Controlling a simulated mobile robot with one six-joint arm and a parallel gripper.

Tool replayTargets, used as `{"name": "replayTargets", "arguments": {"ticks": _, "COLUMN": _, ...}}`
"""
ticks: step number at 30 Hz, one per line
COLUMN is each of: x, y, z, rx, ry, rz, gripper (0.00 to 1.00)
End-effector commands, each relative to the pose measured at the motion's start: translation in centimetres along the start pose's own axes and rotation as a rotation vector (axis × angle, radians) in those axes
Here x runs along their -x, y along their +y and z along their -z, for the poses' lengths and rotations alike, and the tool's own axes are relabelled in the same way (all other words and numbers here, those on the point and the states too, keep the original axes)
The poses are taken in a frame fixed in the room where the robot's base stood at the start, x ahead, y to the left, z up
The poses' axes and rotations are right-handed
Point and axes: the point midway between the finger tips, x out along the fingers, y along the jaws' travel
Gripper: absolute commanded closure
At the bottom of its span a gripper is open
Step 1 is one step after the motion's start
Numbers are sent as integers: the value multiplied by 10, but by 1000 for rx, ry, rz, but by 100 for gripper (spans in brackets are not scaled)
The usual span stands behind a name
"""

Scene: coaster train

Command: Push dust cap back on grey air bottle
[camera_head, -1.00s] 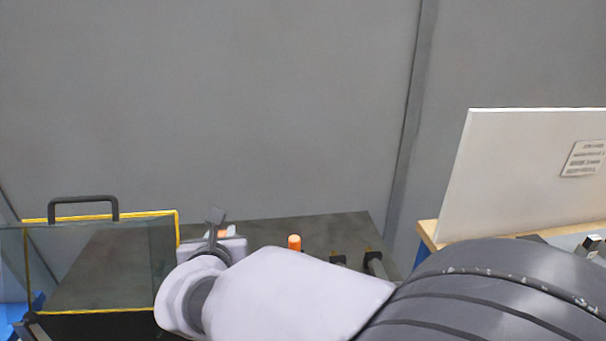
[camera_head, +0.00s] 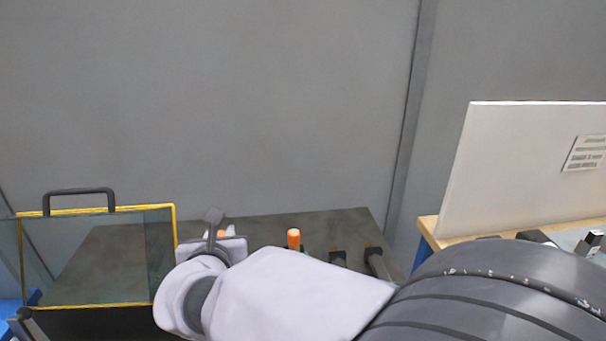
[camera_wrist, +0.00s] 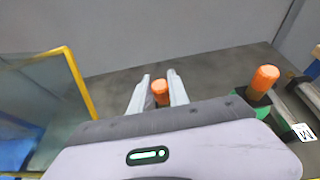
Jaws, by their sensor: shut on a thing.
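My gripper (camera_wrist: 159,78) is shut on an orange cap (camera_wrist: 160,92), which shows between its two pale fingers in the wrist view. In the head view the gripper (camera_head: 216,228) is above the dark bench, with a bit of orange at its fingers. What is under the held cap is hidden by my gripper, so I cannot tell whether it touches a bottle. I cannot make out the grey air bottle. A second orange cap (camera_wrist: 263,80) stands upright on a dark neck above a green body to the right; an orange top (camera_head: 294,238) also shows in the head view.
A clear guard panel with a yellow frame (camera_head: 176,225) and dark handle (camera_head: 78,190) stands at the left. Dark fittings (camera_head: 376,262) lie right of the orange top. A white board (camera_head: 530,165) stands on a wooden bench (camera_head: 430,230) at the right. A grey wall is behind.

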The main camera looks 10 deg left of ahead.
Motion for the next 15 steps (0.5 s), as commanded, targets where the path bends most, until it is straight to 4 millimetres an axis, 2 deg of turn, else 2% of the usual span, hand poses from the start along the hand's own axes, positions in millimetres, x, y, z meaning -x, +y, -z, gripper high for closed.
{"name": "replayTargets", "arguments": {"ticks": 15, "x": -4, "y": 0, "z": 9, "rx": 0, "ry": 0, "rz": 0, "gripper": 100}}
